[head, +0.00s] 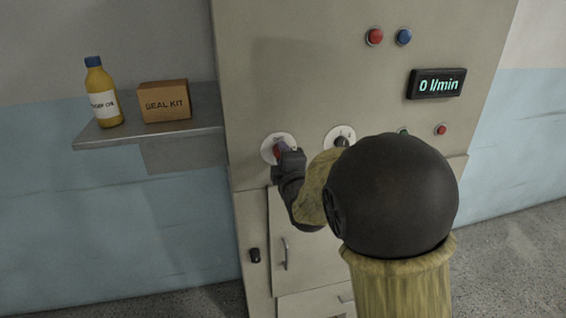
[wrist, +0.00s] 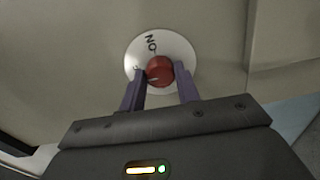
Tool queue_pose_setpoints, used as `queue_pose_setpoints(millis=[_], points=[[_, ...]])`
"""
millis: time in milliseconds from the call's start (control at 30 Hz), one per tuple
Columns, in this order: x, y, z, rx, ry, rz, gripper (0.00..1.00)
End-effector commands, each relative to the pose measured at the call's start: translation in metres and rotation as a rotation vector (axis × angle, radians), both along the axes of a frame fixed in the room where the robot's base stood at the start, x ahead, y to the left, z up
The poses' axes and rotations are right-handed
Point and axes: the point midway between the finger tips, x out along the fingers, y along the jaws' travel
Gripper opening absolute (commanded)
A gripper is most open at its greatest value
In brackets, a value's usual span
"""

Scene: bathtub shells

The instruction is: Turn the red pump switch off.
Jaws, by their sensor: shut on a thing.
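The red pump switch (wrist: 160,69) is a round red knob on a white dial plate (wrist: 180,48) on the cabinet front. In the head view the red knob (head: 279,152) is partly hidden by my gripper (head: 289,160). In the wrist view the two dark fingers of my gripper (wrist: 163,76) are shut on the knob, one on each side. A pale pointer line on the knob points left, away from the "ON" lettering at the plate's top. Any other lettering is too small to read.
A second white dial (head: 340,135) sits just right, partly behind my arm. A display (head: 435,83) reads "0 l/min". Red (head: 374,36) and blue (head: 404,37) buttons are above. A shelf (head: 150,135) at left holds a yellow bottle (head: 103,95) and a seal kit box (head: 164,101).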

Motion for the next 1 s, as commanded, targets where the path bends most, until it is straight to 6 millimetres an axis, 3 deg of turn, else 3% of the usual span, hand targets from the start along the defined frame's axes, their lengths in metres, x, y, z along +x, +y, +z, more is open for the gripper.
queue_pose_setpoints(millis=[667, 700, 800, 1000], points=[[-0.0007, 0.0016, -0.0019, -0.096, -0.022, 0.003, 0.09], [-0.0007, 0.0016, -0.0019, -0.095, -0.022, 0.003, 0.34], [-0.0006, 0.0013, -0.0017, -0.094, -0.023, 0.003, 0.53], [-0.0003, 0.0007, -0.0008, -0.093, -0.025, 0.001, 0.54]])
